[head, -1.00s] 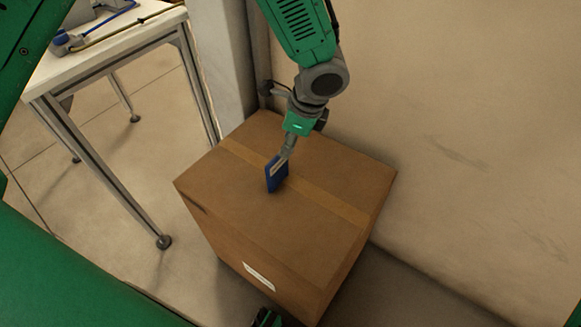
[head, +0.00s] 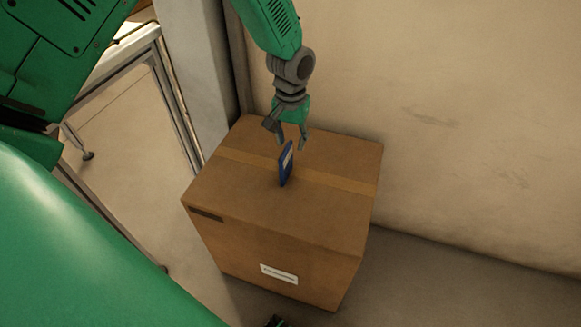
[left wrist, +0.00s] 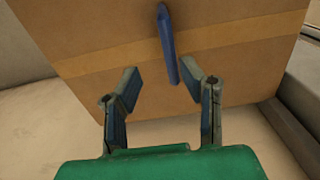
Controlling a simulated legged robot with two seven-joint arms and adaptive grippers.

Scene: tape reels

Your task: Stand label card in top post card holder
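The label card (head: 286,164) is a thin blue plate with a pale patch on its upper part. It stands on edge on top of a cardboard box (head: 235,195), near the tape strip. My left gripper (head: 291,143) is open and empty just behind and above the card. In the left wrist view the card (left wrist: 166,45) is beyond the open fingertips (left wrist: 170,85), apart from them.
The box stands near a pale wall (head: 450,120), with a grey post (head: 200,70) behind it at the left. A metal-framed table (head: 165,90) is at the left, partly hidden by my own green body. Most of the box top is bare.

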